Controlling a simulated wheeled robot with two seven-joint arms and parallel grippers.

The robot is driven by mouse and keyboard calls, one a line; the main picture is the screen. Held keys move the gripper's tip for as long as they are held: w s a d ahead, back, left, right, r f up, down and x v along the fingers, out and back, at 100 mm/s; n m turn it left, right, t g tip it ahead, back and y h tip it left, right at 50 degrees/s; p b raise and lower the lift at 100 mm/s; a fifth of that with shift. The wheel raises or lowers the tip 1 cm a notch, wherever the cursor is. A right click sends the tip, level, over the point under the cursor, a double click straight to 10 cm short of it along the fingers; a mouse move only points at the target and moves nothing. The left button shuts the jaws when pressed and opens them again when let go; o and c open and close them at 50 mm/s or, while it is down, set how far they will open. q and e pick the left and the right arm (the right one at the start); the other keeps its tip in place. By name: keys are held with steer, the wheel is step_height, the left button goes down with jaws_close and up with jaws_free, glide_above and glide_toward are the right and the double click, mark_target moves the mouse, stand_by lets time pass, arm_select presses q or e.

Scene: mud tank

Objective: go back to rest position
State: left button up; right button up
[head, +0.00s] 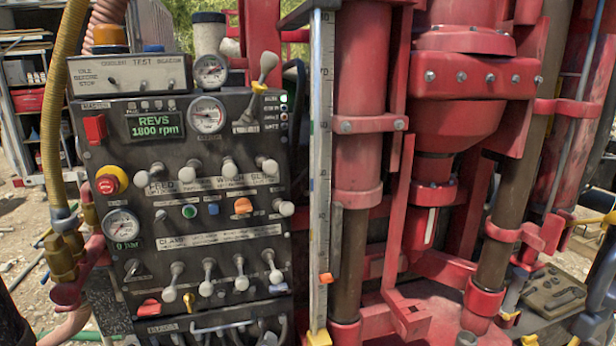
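Neither of my grippers shows in the head view, so I cannot see whether they are open or shut. In front of me stands a dark control panel (150,215) with levers, knobs and gauges. Its green display (155,124) reads REVS 1800 rpm. A lever with a pale grip (268,62) stands at the panel's upper right. The lower left gauge (121,226) has a 0 bar readout beside it.
A red drilling mast (361,140) fills the middle and right, close to the panel. A vertical scale (320,170) with an orange marker (326,278) runs between them. A yellow hose (52,120) hangs at the left. Shelves (25,80) stand behind on gravel ground.

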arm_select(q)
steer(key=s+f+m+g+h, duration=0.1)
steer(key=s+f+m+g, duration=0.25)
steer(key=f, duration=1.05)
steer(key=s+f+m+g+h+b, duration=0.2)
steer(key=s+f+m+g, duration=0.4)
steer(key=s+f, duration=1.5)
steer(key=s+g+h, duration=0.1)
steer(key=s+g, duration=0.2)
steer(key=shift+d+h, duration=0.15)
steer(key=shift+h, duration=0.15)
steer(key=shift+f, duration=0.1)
